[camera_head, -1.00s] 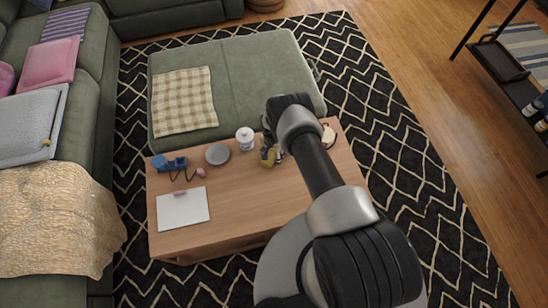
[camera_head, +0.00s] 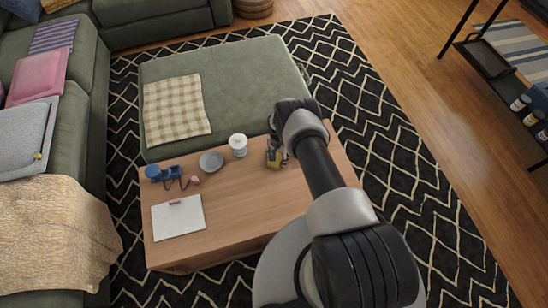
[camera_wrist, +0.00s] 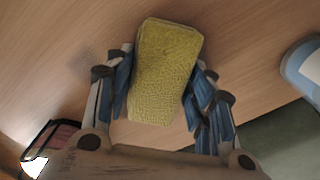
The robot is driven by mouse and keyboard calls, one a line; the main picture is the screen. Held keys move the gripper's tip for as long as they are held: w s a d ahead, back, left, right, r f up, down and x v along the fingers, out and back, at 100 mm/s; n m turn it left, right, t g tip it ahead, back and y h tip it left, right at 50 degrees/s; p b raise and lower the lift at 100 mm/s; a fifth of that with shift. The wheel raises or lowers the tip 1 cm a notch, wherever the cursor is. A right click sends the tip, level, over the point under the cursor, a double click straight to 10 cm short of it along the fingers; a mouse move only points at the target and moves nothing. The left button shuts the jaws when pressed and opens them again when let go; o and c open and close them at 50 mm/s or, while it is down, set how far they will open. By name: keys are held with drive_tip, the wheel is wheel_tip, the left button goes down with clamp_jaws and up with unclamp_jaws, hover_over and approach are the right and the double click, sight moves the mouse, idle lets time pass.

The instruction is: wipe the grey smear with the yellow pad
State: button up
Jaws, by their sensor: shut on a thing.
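The yellow pad (camera_wrist: 167,72) is between the two fingers of my gripper (camera_wrist: 160,100) in the wrist view, which are shut on its sides. In the head view my gripper (camera_head: 277,155) is over the far right part of the wooden coffee table (camera_head: 232,205), and a bit of the yellow pad (camera_head: 274,165) shows below it. I cannot tell whether the pad touches the wood.
On the table are a white board (camera_head: 178,220) with a small pink piece, a blue object (camera_head: 163,172), a grey dish (camera_head: 211,161) and a white lidded jar (camera_head: 238,144) left of my gripper. A green ottoman (camera_head: 235,85) adjoins the far edge. The table's middle is clear.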

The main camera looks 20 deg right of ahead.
drive_tip(key=shift+s+d+f, duration=0.1)
drive_tip(key=shift+s+d, duration=0.05)
drive_tip(key=shift+d, duration=0.8)
drive_tip(key=shift+s+d+f, duration=0.1)
drive_tip(key=shift+d, duration=0.85)
drive_tip(key=shift+w+d+r, duration=0.1)
drive_tip(key=shift+d, duration=1.25)
drive_tip(key=shift+w+d+r, duration=0.1)
drive_tip(key=shift+d, duration=1.2)
drive_tip(key=shift+r+p, duration=2.2)
drive_tip(key=shift+r, duration=0.85)
drive_tip(key=shift+r, duration=0.1)
drive_tip(key=shift+r+p, duration=0.75)
drive_tip(key=shift+r, duration=0.7)
